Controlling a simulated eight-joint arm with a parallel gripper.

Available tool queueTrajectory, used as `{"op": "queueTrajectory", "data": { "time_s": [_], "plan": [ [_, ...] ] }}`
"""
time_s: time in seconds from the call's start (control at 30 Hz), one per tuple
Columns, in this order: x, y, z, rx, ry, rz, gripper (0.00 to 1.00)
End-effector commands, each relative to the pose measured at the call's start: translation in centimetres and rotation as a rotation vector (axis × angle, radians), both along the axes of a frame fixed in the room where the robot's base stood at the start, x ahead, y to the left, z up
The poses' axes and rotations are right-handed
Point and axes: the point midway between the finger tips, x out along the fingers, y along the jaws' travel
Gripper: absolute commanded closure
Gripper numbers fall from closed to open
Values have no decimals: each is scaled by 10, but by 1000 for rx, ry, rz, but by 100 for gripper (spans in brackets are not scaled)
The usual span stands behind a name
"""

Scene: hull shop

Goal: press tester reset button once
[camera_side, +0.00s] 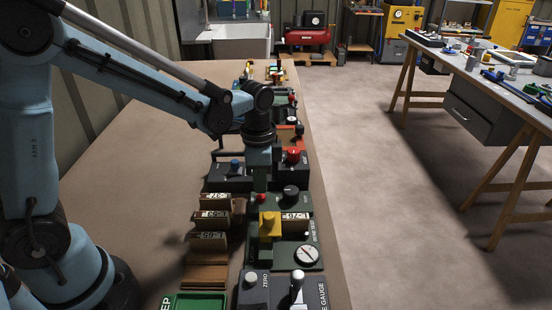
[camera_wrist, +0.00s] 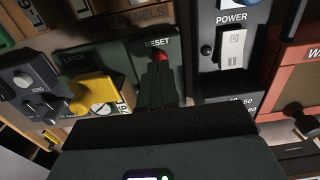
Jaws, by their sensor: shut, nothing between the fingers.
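The tester is a dark green panel (camera_side: 262,250) with a red reset button (camera_side: 261,198), a yellow latch (camera_side: 269,226), a black knob (camera_side: 291,194) and a round dial (camera_side: 306,255). My gripper (camera_side: 260,187) is shut and empty, pointing down right at the red button. In the wrist view the red button (camera_wrist: 160,57) shows under the word RESET, just past my closed fingertips (camera_wrist: 159,68), which hide its near part. I cannot tell whether the fingertips touch the button or whether it is pressed in.
A dark POWER switch unit (camera_wrist: 232,48) stands right of the tester in the wrist view. A grey ZERO box (camera_side: 251,290), numbered wooden blocks (camera_side: 211,217) and a unit with a red knob (camera_side: 292,156) crowd round it. The bench's left side (camera_side: 130,180) is clear.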

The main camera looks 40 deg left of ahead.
Motion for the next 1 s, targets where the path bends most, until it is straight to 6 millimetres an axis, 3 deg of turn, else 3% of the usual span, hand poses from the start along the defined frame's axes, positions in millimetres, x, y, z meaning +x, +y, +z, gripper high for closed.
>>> {"op": "queueTrajectory", "data": {
  "time_s": [0.7, 1.0],
  "plan": [
    [0, 0, -19, 1, 1, 0, 100],
    [0, 0, -10, 1, 1, 0, 100]
  ]
}}
